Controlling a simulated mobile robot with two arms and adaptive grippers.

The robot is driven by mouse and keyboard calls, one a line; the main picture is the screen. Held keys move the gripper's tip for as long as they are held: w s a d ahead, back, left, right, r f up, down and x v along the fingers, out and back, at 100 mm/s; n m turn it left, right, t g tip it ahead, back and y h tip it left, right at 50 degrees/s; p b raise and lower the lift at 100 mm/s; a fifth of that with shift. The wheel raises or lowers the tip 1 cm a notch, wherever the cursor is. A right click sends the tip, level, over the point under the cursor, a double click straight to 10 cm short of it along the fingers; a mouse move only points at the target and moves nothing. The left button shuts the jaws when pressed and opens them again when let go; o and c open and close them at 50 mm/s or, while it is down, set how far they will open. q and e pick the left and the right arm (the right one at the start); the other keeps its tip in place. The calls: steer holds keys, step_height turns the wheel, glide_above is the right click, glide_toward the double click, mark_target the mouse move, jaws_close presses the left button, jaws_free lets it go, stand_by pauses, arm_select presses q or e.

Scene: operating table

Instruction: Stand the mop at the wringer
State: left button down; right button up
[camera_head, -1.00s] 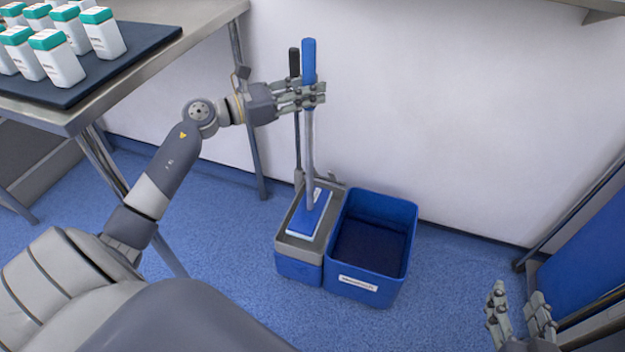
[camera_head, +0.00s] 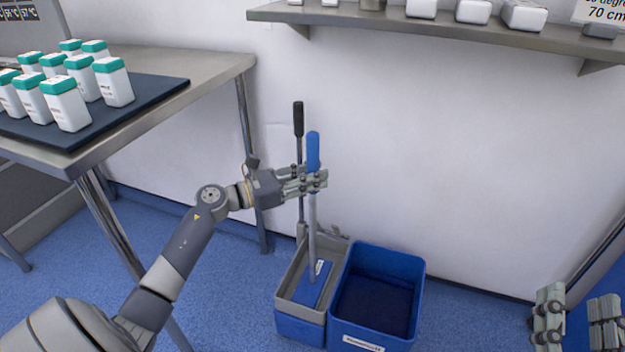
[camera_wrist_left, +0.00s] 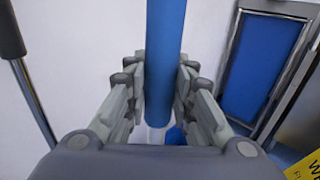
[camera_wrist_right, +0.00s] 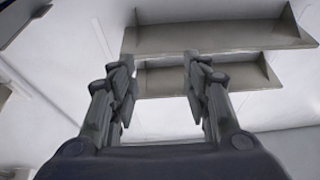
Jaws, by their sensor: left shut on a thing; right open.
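The mop (camera_head: 313,217) stands nearly upright, with a blue grip at the top, a grey pole and a flat blue head (camera_head: 314,287). Its head sits within the rim of the grey wringer (camera_head: 291,283) on the left bucket. My left gripper (camera_head: 318,181) is shut on the mop handle just at the blue grip. The left wrist view shows the blue handle (camera_wrist_left: 163,60) between the fingers. My right gripper (camera_head: 577,318) is open and empty at the lower right, far from the mop; the right wrist view shows nothing between its fingers (camera_wrist_right: 157,85).
A blue bucket (camera_head: 420,290) stands right of the wringer. The wringer's black-topped lever (camera_head: 298,120) rises behind the mop. A steel table (camera_head: 215,72) with white, green-capped bottles (camera_head: 113,82) is at left. A wall shelf (camera_head: 400,26) is above. Floor right of the bucket is clear.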

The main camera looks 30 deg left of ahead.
steer(key=shift+s+r, duration=0.1)
steer(key=shift+r, duration=0.15)
steer(key=shift+r, duration=0.1)
steer(key=shift+s+r+t, duration=0.2)
steer(key=shift+r+t, duration=0.05)
steer(key=shift+t, duration=0.15)
arm_select(q)
steer(key=c, duration=1.4)
jaws_free()
steer(key=shift+f, duration=0.15)
steer(key=shift+o, duration=0.2)
arm_select(e)
steer(key=shift+r, duration=0.1)
